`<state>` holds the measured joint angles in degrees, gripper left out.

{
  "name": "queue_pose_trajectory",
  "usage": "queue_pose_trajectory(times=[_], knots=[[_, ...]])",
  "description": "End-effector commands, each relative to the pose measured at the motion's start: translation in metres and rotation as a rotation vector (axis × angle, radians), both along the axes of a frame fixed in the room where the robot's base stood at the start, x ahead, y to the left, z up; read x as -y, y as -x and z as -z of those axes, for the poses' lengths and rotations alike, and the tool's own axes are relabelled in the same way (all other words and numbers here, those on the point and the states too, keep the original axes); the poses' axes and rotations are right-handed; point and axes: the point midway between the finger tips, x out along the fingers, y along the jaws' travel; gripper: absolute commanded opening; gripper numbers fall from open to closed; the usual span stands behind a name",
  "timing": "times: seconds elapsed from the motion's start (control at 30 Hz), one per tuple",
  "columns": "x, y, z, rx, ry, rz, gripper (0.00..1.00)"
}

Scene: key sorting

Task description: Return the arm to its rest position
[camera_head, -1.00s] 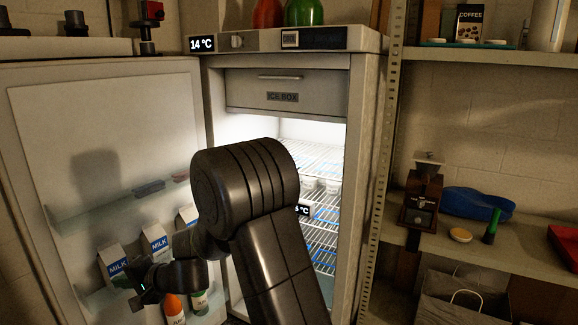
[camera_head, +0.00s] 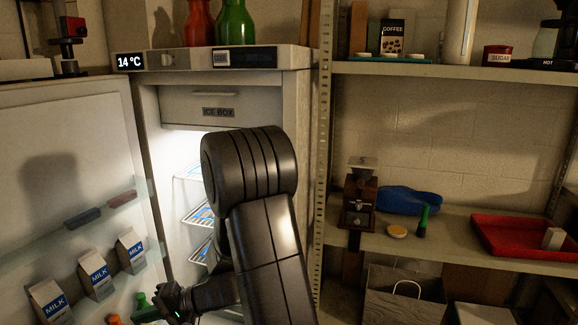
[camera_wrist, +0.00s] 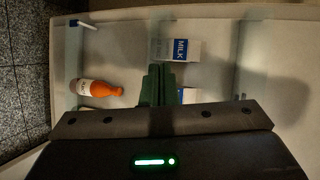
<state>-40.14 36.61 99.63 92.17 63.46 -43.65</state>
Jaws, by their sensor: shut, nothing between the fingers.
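My gripper (camera_head: 172,302) is low in the head view, in front of the open fridge door's lower shelf and close to the bottles. My dark arm rises in front of the fridge opening and hides part of its inside. In the wrist view my gripper's fingers (camera_wrist: 157,82) are together and hold nothing. Beyond them are a milk carton (camera_wrist: 183,49) and an orange bottle (camera_wrist: 104,89) in the door shelf.
The open fridge door (camera_head: 60,130) stands at left with several milk cartons (camera_head: 95,277). The fridge (camera_head: 302,110) has lit racks.

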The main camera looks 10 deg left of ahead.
Motion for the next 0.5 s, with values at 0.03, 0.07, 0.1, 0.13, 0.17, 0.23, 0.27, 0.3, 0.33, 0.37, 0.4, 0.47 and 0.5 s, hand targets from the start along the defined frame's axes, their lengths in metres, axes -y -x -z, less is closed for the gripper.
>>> queue_pose_trajectory(times=[0.03, 0.07, 0.1, 0.13, 0.17, 0.23, 0.27, 0.3, 0.33, 0.37, 0.4, 0.47, 0.5], knots=[[0.010, -0.004, -0.004, 0.000, 0.000, 0.004, 0.00], [0.015, -0.006, -0.006, -0.001, 0.000, 0.004, 0.00], [0.022, -0.009, -0.008, -0.001, 0.000, 0.004, 0.00], [0.027, -0.011, -0.010, 0.000, 0.000, 0.004, 0.00], [0.032, -0.012, -0.012, 0.001, 0.000, 0.005, 0.00], [0.044, -0.016, -0.016, -0.001, 0.000, 0.003, 0.00], [0.049, -0.018, -0.017, -0.001, 0.000, 0.006, 0.00], [0.055, -0.020, -0.019, 0.000, 0.001, 0.004, 0.00], [0.060, -0.022, -0.021, 0.000, 0.001, 0.004, 0.00], [0.062, -0.021, -0.020, -0.001, -0.002, 0.004, 0.00], [0.059, -0.016, -0.015, -0.002, -0.013, 0.013, 0.00], [0.057, -0.012, -0.014, -0.002, -0.027, 0.025, 0.00], [0.056, -0.010, -0.014, -0.003, -0.034, 0.033, 0.00]])
